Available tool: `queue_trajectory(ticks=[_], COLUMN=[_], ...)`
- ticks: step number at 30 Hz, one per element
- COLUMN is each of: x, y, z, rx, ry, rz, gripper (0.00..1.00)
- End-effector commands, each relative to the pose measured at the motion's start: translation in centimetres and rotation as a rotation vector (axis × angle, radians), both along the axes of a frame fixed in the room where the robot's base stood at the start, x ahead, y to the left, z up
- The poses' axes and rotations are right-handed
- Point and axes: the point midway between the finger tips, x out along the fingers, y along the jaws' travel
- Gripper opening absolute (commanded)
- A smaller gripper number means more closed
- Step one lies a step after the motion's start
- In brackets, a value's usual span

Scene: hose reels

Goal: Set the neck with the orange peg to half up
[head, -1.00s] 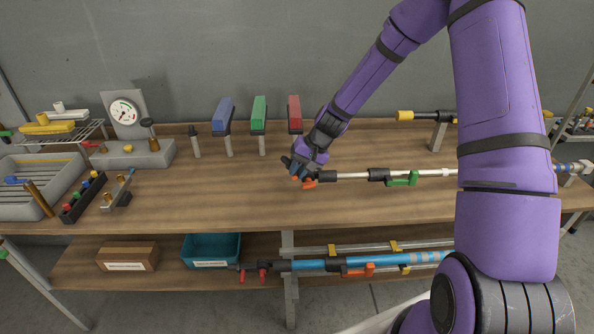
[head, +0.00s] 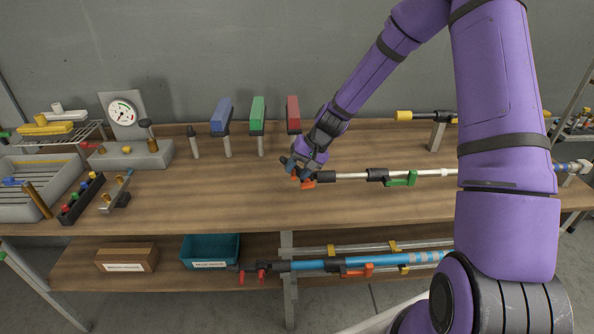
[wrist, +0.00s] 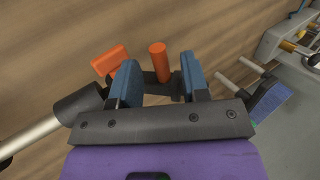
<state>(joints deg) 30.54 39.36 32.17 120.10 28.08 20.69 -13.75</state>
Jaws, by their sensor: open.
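A white pole (head: 345,175) lies along the workbench and ends at its left in a dark neck under my gripper. In the wrist view the dark neck (wrist: 153,88) lies across between the fingers, with an upright orange peg (wrist: 158,62) on it. A flat orange tab (wrist: 109,60) sits left of the left finger. My gripper (head: 296,171) is open, its blue fingers (wrist: 160,72) on either side of the peg with gaps showing. Whether a finger touches the neck cannot be told. In the head view my gripper hides most of the neck.
Behind stand blue (head: 222,115), green (head: 258,113) and red (head: 293,113) blocks on posts. A green lever (head: 402,179) sits farther along the pole. A gauge stand (head: 122,112) and grey bins are at left. Another blue pole (head: 310,265) lies on the lower shelf. The bench's front middle is clear.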

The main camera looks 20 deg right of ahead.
Motion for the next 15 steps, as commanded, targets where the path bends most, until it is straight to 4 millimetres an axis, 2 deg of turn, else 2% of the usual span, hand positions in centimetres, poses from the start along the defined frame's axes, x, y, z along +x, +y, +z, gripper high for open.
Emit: queue_trajectory(ticks=[15], x=[-1.2], y=[-4.1], z=[7.3], rx=[-0.002], ry=[-0.003], rz=[-0.002], gripper=[0.42])
